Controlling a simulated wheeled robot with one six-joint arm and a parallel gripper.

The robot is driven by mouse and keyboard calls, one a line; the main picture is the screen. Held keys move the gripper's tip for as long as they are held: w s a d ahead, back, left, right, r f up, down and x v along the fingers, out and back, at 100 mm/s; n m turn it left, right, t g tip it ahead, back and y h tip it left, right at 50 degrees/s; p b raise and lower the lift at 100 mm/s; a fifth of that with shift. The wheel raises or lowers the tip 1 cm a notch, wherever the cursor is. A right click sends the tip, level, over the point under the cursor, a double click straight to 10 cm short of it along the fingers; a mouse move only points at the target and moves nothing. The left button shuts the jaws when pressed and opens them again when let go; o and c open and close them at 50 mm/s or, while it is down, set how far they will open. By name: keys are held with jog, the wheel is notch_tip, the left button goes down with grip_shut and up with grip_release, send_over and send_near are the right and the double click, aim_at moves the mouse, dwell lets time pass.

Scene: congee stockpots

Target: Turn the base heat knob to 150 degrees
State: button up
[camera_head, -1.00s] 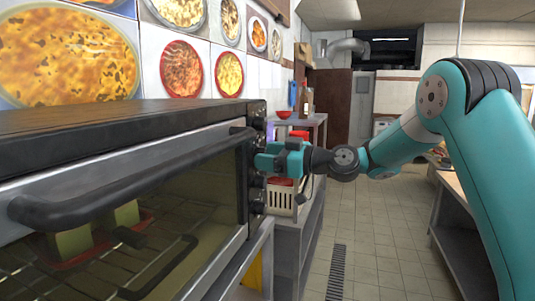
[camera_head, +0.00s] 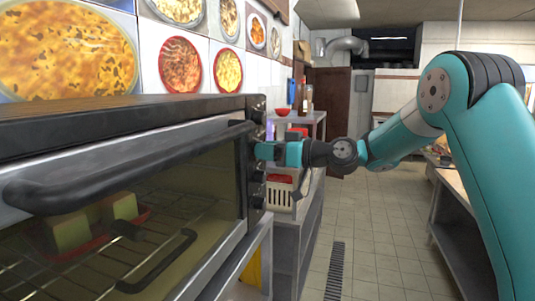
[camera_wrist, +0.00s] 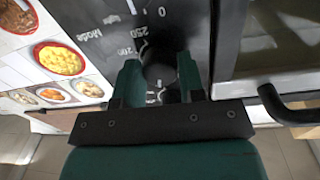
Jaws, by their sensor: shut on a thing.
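The oven (camera_head: 215,128) stands at the left in the head view, with a column of dark knobs on its right-hand front panel. My gripper (camera_head: 264,151) reaches the panel from the right, at a knob in the middle of the column. In the wrist view, my gripper's two teal fingers (camera_wrist: 157,82) are shut on a dark round knob (camera_wrist: 158,64), one on each side. White marks 250, 200 and 0 show around this knob on the black panel (camera_wrist: 110,18), with the word Mode farther left. The knob's pointer and any 150 mark cannot be made out.
The oven's door is shut, with a long black handle (camera_head: 120,172) across it. Inside are a red tray (camera_head: 85,243) and pale blocks. A shelf unit (camera_head: 300,215) stands beyond the oven. The tiled floor (camera_head: 375,245) is open at right.

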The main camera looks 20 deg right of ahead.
jog(key=shift+d+r+m+g+p, duration=0.15)
jog(key=shift+m+p, duration=0.65)
jog(key=shift+m, duration=2.3)
jog(key=shift+a+f+m+g+p, duration=0.2)
jog(key=shift+m+p, duration=0.55)
jog(key=shift+m, duration=2.35)
jog(key=o, duration=0.9)
jog(key=shift+s+d, duration=0.1)
jog(key=shift+d, duration=0.15)
jog(key=shift+a, duration=0.15)
